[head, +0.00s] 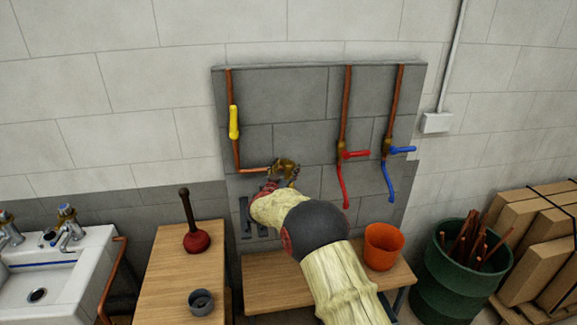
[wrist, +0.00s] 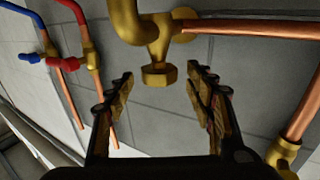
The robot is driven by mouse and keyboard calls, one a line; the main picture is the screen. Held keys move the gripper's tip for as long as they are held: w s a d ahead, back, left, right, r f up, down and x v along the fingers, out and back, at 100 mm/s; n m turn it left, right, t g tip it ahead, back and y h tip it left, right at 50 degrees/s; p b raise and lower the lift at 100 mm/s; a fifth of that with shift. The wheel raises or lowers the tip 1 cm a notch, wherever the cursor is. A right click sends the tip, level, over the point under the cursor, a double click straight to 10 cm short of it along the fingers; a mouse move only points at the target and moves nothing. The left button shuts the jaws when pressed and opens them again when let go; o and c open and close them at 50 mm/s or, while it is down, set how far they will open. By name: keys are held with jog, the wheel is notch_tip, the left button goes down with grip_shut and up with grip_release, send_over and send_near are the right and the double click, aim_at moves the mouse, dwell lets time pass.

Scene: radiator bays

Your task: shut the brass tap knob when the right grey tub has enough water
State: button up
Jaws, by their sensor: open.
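The brass tap (head: 285,168) is on the grey wall panel at the end of a copper pipe. In the wrist view its brass body (wrist: 140,22) has a six-sided brass end, seemingly the knob (wrist: 160,75), pointing between my fingers. My gripper (wrist: 160,92) is open, with one finger on each side of this end and no clear contact. In the head view my arm hides most of my gripper. One small grey tub (head: 201,303) stands on the left wooden bench; its water level cannot be told. I see no second grey tub.
Red (head: 355,154) and blue (head: 402,150) tap handles are right of the brass tap. A yellow handle (head: 234,122) is left. An orange bucket (head: 383,246) stands on the lower bench, a plunger (head: 197,240) on the left one. A green bin (head: 455,272) is at right.

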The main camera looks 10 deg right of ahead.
jog(key=v, duration=0.9)
